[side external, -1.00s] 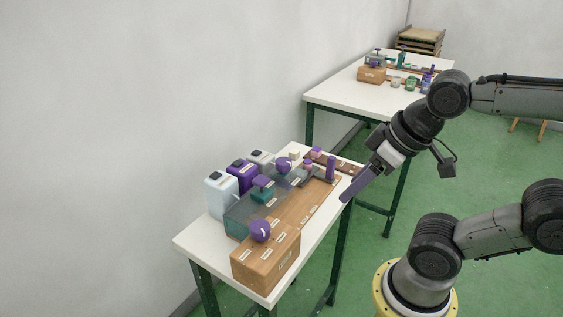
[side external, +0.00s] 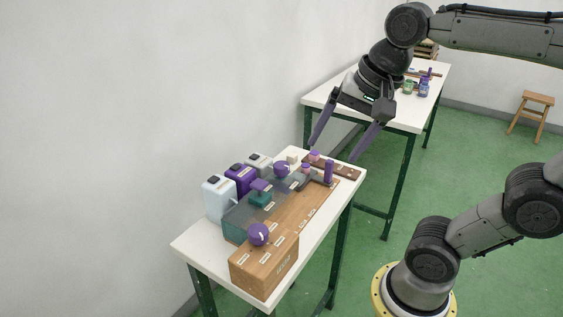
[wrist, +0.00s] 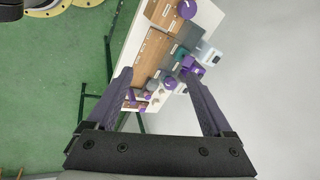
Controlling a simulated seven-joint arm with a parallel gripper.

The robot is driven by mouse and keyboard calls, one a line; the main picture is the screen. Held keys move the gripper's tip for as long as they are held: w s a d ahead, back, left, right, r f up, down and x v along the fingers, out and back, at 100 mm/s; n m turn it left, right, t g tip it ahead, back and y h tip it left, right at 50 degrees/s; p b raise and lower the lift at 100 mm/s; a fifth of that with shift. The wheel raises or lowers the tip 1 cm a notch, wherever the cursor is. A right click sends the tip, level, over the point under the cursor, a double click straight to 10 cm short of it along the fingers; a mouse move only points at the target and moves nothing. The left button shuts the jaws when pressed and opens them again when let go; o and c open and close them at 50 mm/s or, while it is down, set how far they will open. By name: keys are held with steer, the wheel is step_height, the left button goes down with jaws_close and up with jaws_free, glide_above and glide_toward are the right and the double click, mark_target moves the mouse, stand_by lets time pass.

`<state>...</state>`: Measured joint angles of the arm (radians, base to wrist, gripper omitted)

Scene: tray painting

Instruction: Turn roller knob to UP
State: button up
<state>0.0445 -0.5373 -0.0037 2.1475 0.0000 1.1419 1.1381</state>
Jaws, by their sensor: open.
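A round purple knob with a white mark (side external: 258,234) sits on the front wooden box of the near table; it also shows at the top of the wrist view (wrist: 187,9). A second round purple knob (side external: 281,170) stands farther back on the same rig. The labels are too small to read, so I cannot tell which is the roller knob or where UP lies. My gripper (side external: 335,152) is open and empty, above the table's far end, apart from both knobs. Its long purple fingers also frame the rig in the wrist view (wrist: 160,77).
White, purple and grey jugs (side external: 220,197) line the wall side of the near table (side external: 190,246). An upright purple handle (side external: 328,172) and small purple-topped parts stand near the far end. A second table (side external: 318,98) stands behind.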

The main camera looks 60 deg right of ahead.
steer(key=w+d+r+m+g, duration=0.1)
steer(key=w+d+r+m, duration=0.1)
steer(key=w+m, duration=0.35)
steer(key=m+g, duration=0.3)
steer(key=m, duration=0.5)
glide_above(282, 164)
step_height(282, 164, down, 7)
step_height(282, 164, down, 13)
steer(key=shift+a+f, duration=0.1)
jaws_close()
